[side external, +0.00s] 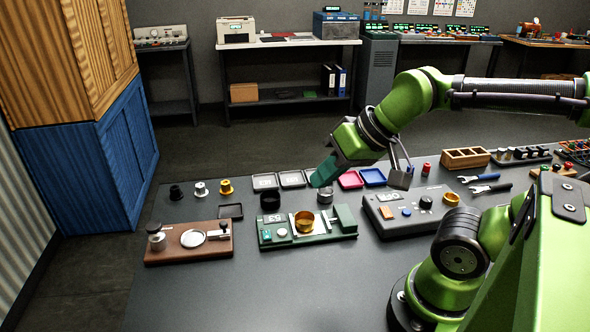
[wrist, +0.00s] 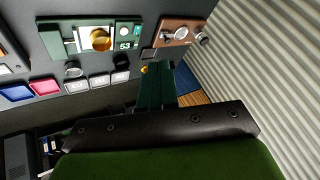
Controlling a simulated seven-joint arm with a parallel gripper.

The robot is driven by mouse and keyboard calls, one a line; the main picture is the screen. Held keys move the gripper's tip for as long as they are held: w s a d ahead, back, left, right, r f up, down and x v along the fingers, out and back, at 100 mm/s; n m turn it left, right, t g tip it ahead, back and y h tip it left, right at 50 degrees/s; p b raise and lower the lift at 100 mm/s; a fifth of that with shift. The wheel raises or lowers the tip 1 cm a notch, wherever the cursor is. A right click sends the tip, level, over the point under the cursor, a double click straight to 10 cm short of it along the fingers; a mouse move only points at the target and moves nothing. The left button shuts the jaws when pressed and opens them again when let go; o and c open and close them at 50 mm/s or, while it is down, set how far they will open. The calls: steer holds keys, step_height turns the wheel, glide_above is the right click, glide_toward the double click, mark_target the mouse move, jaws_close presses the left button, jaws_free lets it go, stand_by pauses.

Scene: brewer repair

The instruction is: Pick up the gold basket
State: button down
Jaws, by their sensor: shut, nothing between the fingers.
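A gold basket (side external: 304,222), a short round cup, sits upright in a green fixture (side external: 340,231) on the dark table. In the wrist view the gold basket (wrist: 100,39) shows at the upper left in the green fixture (wrist: 62,45). My gripper (side external: 322,178) has teal fingers and is shut and empty. It is tilted, in the air above and behind the fixture, clear of the basket. In the wrist view the fingers (wrist: 157,82) point up the picture, below and right of the basket.
A brown wooden stand (side external: 188,251) with a metal dish is left of the fixture. A black cup (side external: 270,200), a metal cup (side external: 325,195) and several small trays (side external: 350,180) lie behind the fixture. The table front is clear.

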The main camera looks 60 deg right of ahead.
steer(key=c, duration=1.8)
jaws_free()
steer(key=shift+c, duration=0.2)
steer(key=o, duration=1.5)
steer(key=shift+o, duration=0.2)
steer(key=n+g+h, duration=0.2)
steer(key=n+g, duration=0.5)
steer(key=n, duration=0.4)
glide_above(305, 213)
steer(key=s+a, duration=0.1)
steer(key=a, duration=0.1)
step_height(305, 213, down, 6)
step_height(305, 213, down, 11)
steer(key=shift+a+r, duration=0.1)
steer(key=shift+a, duration=0.05)
steer(key=shift+s+d+f, duration=0.1)
steer(key=shift+f, duration=1.2)
steer(key=shift+d+f, duration=0.1)
steer(key=shift+f, duration=1.15)
